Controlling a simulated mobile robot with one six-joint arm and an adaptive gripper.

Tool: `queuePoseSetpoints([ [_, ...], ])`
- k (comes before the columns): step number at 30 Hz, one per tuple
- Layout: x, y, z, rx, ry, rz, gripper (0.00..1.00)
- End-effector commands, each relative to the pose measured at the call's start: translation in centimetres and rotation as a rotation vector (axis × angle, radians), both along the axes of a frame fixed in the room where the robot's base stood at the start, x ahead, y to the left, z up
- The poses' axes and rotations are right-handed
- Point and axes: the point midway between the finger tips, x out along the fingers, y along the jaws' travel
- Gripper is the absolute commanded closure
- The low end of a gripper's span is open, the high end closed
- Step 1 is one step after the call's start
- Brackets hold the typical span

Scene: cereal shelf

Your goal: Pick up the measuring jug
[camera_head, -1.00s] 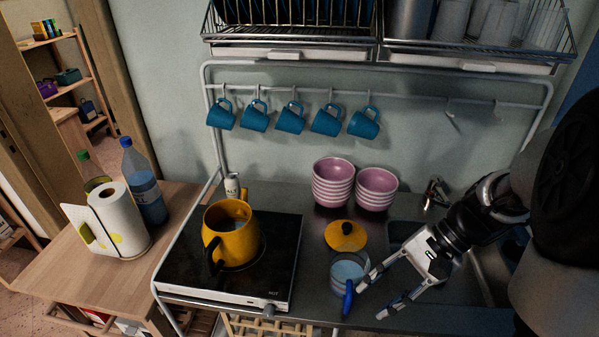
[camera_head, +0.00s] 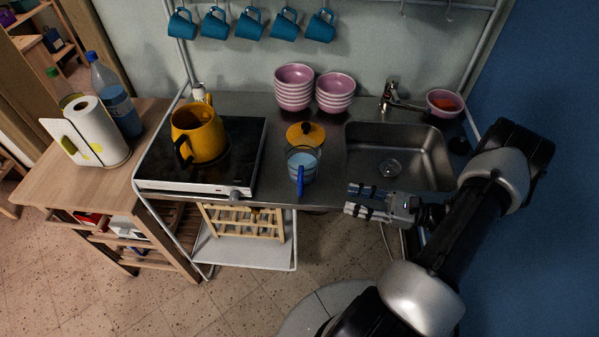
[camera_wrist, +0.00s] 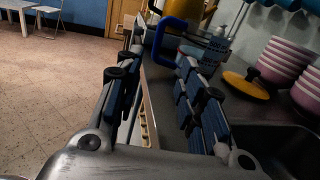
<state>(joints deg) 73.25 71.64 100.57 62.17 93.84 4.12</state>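The measuring jug (camera_head: 303,165) is clear with a blue handle and stands upright near the counter's front edge, left of the sink. Its handle points toward the front. My gripper (camera_head: 352,199) is right of the jug at the counter's front edge, fingers pointing left, apart from the jug. In the wrist view my gripper (camera_wrist: 157,64) is open with nothing between the fingers. There the jug's blue handle (camera_wrist: 170,33) shows beyond the fingertips, and its body is partly hidden behind the right finger.
A yellow lid (camera_head: 305,134) lies just behind the jug. A yellow kettle (camera_head: 197,132) stands on the black hob (camera_head: 150,165) to the left. Stacked pink bowls (camera_head: 294,88) are behind. The sink (camera_head: 400,155) is right of the jug. Open floor lies in front of the counter.

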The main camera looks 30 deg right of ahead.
Motion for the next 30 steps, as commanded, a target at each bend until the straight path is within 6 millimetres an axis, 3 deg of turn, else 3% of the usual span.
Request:
queuePoseSetpoints([
  [12,6.2,6.4,-0.1,-0.003,0.000,0.009,0.64],
  [20,7.6,7.8,-0.2,-0.003,0.002,0.006,0.64],
  [30,10.6,11.1,-0.8,-0.004,0.001,0.007,0.64],
])
